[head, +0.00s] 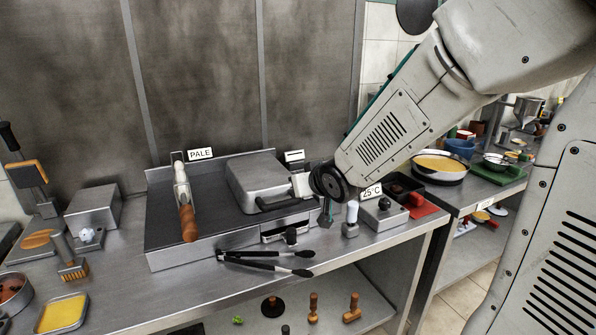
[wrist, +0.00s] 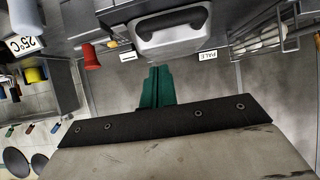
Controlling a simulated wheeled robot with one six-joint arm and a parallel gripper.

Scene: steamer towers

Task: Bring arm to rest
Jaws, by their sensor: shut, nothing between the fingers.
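My gripper (wrist: 157,88) shows in the wrist view as green fingers closed together, with nothing between them. In the head view my arm reaches down from the upper right, and its wrist end is above the right side of the steel counter (head: 215,290). The gripper (head: 325,215) there is small and partly hidden behind the dark wrist disc. It is just right of the griddle (head: 160,225) and its metal box-like lid (head: 262,180), apart from what I can make out. The lid with its dark handle also shows in the wrist view (wrist: 170,38).
Black tongs (head: 265,262) lie at the counter's front. A wooden-handled tool (head: 185,205) rests on the griddle. A small grey box marked 25°C (head: 383,215) and a red item (head: 422,206) are at right. A pan (head: 438,166) sits on the farther counter.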

